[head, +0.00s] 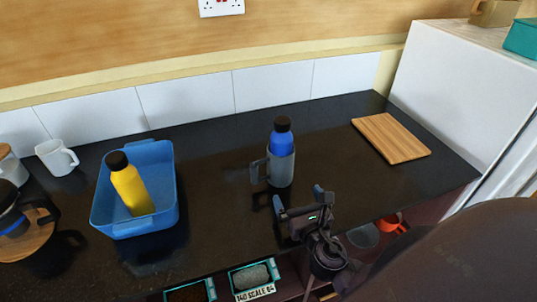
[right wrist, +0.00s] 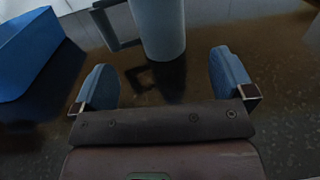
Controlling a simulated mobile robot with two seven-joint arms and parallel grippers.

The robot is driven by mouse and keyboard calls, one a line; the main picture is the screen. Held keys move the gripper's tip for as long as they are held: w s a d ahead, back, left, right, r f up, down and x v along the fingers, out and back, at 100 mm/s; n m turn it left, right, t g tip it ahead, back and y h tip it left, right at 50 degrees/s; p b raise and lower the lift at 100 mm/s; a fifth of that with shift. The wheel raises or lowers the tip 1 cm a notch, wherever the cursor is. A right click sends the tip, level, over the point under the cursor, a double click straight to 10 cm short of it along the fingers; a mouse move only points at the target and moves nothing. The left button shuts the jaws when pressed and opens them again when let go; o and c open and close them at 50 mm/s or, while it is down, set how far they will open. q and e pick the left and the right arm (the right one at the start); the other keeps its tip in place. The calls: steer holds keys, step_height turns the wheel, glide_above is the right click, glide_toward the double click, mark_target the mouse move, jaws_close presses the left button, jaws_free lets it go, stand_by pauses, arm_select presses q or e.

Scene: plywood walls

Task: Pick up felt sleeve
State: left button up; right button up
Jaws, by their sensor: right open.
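The felt sleeve (head: 280,170) is a grey cylinder with a squarish handle on its left side. It stands upright on the dark counter around the lower part of a blue bottle (head: 281,143) with a black cap. In the right wrist view the sleeve (right wrist: 160,28) is at the top centre, with its handle to the left; its upper part is cut off. My right gripper (head: 298,197) is open and empty, on the near side of the sleeve and apart from it. Its two blue fingers also show in the right wrist view (right wrist: 162,78). My left gripper is not in view.
A blue tub (head: 178,190) holding a yellow bottle (head: 131,188) stands left of the sleeve. A wooden board (head: 391,138) lies to the right. A white mug (head: 56,157) is at the far left. Small labelled trays (head: 254,277) sit at the front. The counter around the sleeve is clear.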

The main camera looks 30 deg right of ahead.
mark_target(285, 172)
steer(key=shift+w+d, duration=0.15)
steer(key=shift+w, duration=0.5)
steer(key=x, duration=0.4)
steer(key=shift+r+p, duration=0.1)
steer(key=shift+p, duration=0.3)
steer(key=shift+w+d, duration=0.2)
steer(key=shift+w, duration=0.5)
steer(key=x, duration=0.4)
steer(key=shift+w+r+p, duration=0.1)
steer(key=shift+w+p, duration=0.3)
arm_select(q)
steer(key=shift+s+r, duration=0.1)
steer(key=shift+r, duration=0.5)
arm_select(e)
steer(key=c, duration=0.9)
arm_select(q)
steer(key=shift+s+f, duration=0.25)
